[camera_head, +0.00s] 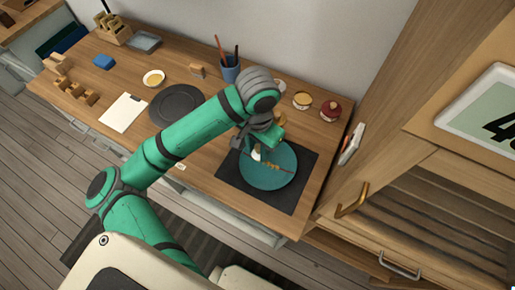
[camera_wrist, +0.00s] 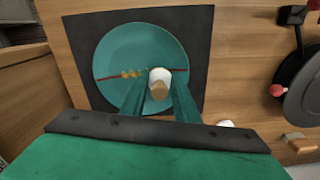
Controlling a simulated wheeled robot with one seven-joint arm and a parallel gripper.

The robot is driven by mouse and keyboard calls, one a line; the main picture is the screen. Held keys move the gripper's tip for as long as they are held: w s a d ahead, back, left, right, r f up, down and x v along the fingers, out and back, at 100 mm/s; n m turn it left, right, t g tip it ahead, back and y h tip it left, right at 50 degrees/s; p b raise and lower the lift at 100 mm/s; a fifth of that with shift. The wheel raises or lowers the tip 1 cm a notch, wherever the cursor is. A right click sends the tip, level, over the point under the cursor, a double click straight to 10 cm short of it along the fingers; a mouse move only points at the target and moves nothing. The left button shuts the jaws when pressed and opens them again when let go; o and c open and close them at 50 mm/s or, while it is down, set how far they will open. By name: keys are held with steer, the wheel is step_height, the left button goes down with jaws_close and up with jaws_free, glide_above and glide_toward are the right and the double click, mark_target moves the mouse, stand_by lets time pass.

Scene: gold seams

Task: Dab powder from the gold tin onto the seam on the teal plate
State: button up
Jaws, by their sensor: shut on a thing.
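The teal plate (camera_head: 285,181) lies on a dark mat; it also shows in the wrist view (camera_wrist: 128,40). A dark red seam (camera_wrist: 108,77) crosses it, with several gold dabs (camera_wrist: 130,74) along its middle. My gripper (camera_wrist: 158,90) is shut on a small white dabber with a tan end (camera_wrist: 160,75), over the plate beside the gold dabs. In the head view my gripper (camera_head: 259,146) is above the plate's upper left part. Whether the dabber touches the plate, I cannot tell. A round tin with a yellowish top (camera_head: 302,101), perhaps the gold tin, stands behind the plate.
The dark mat (camera_head: 236,180) lies near the table's front right. A dark red jar (camera_head: 330,110), a blue cup of tools (camera_head: 230,72), a dark grey plate (camera_head: 172,104), and a small bowl with yellow contents (camera_head: 154,78) stand around. A wooden cabinet (camera_head: 440,150) borders the right.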

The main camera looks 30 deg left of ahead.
mark_target(258, 147)
steer(key=shift+r, duration=2.2)
steer(key=shift+d, duration=0.1)
